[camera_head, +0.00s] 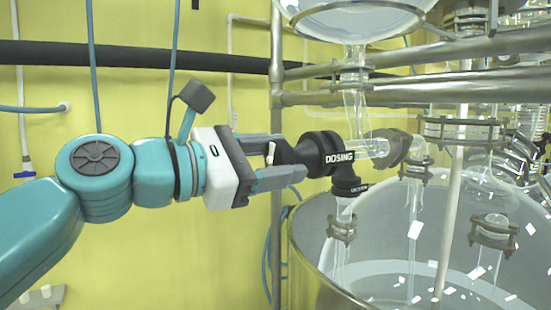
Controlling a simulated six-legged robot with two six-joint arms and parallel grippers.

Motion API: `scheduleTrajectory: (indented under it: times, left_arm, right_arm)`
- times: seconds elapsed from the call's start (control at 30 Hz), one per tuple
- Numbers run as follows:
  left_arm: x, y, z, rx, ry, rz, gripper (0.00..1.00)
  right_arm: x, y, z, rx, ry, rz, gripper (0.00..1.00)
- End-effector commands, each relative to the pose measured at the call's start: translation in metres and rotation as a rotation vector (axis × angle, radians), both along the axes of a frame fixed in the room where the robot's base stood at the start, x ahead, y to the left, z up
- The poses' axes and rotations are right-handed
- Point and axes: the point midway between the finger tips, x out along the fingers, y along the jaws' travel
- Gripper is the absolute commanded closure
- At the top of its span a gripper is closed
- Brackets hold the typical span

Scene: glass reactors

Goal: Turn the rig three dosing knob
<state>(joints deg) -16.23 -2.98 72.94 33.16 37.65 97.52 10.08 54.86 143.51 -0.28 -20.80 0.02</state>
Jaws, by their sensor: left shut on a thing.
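The dosing knob (286,153) is black and sits at the left end of a black valve body (325,151) marked "DOSING". The valve joins clear glass pipes above a large round vessel. My left gripper (279,163) comes in from the left, level with the knob. Its two grey fingers lie above and below the knob and are shut on it. The lower finger partly covers the knob's underside. My right gripper is not in view.
A large glass vessel (305,255) with a shiny rim stands below right. Metal rails (440,93) and a vertical post (276,60) frame the glassware. A dark horizontal pipe (130,56) runs along the yellow wall. Space left of the post is mostly open.

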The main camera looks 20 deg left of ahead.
Motion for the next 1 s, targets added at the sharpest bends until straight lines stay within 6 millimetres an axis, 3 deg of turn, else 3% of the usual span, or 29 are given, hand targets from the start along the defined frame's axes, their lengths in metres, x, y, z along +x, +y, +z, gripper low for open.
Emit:
scheduleTrajectory:
  times: [0.4,0.93,0.97,1.0]
  left_arm:
    - [-0.0001,0.0004,0.001,-0.138,0.103,0.002,0.78]
    - [0.0002,-0.0003,-0.0006,-0.152,0.119,0.0,0.78]
    - [0.0003,-0.0003,-0.0006,-0.152,0.119,0.0,0.41]
    - [0.0002,-0.0003,-0.0007,-0.152,0.119,0.0,0.28]
  right_arm:
    - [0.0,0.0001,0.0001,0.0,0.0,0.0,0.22]
    - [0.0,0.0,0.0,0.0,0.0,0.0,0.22]
    - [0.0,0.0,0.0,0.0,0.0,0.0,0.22]
    - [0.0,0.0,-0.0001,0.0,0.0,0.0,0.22]
